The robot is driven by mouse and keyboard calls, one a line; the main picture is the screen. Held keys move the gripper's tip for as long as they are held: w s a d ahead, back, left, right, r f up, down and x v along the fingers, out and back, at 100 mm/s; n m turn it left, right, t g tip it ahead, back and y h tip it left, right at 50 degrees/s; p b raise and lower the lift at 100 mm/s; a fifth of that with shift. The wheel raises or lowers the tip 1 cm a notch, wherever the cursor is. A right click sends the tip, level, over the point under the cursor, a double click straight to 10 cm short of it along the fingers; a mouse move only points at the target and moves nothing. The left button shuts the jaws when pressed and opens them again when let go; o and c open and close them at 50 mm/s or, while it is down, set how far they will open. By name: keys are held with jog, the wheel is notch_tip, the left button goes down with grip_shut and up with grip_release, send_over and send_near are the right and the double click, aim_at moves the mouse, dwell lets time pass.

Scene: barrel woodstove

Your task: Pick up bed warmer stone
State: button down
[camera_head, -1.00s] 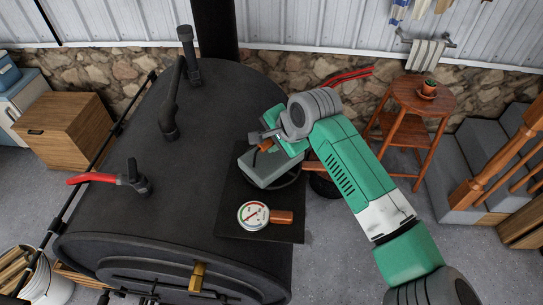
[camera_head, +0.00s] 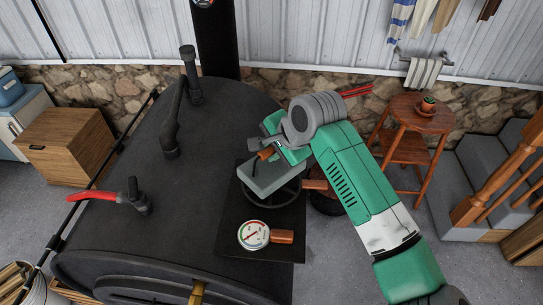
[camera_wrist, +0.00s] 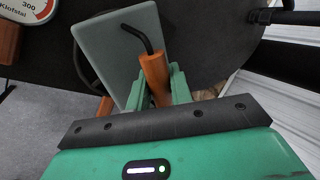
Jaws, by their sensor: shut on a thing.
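The bed warmer stone (camera_head: 270,176) is a grey block with a bent black wire handle and an orange-brown grip (camera_wrist: 154,73). My gripper (camera_head: 272,152) is shut on that grip, and the green fingers close on its two sides in the wrist view (camera_wrist: 158,90). The stone hangs above a round black trivet (camera_head: 268,200) on the stove's dark side plate (camera_head: 240,222). It appears tilted and clear of the trivet. The stone's underside is hidden.
A round gauge (camera_head: 254,235) with an orange handle lies on the plate in front. The black barrel stove (camera_head: 130,200) fills the left, with pipes and a red-handled lever (camera_head: 92,196). A wooden stool (camera_head: 415,120) with a small potted plant stands at the right.

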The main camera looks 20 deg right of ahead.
jog(key=s+a+r, duration=0.1)
jog(key=s+a, duration=0.3)
jog(key=s, duration=1.1)
jog(key=shift+s+a+r, duration=0.15)
jog(key=shift+r, duration=0.05)
